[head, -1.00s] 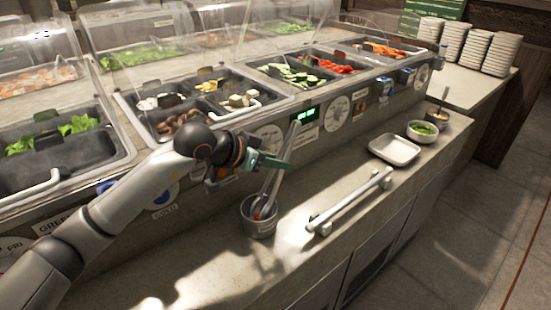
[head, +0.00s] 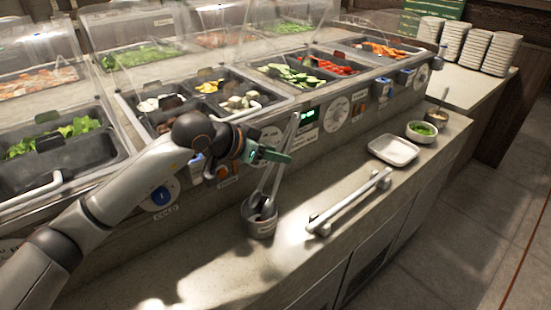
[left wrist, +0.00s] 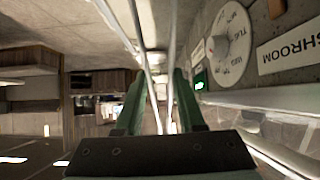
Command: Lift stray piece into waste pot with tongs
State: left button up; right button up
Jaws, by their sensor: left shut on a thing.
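A small grey metal pot (head: 261,226) with a label stands on the counter ledge in the head view. Silver tongs (head: 289,140) lean up and to the right, with their dark tips down in the pot's mouth. My left gripper (head: 271,155) is shut on the tongs above the pot. In the left wrist view the tongs' two long arms (left wrist: 143,45) run between the green fingers (left wrist: 156,90). I cannot make out a stray piece; the pot's inside is mostly hidden by its rim and the tongs' tips. My right gripper is not in view.
Food wells with clear covers and a panel with knobs (head: 337,113) stand behind.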

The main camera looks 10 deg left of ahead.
pick_arm(q)
notch_tip(320, 180, up, 8)
jog(key=p, duration=0.2)
jog(key=shift+p, duration=0.4)
jog(key=shift+f, duration=0.15)
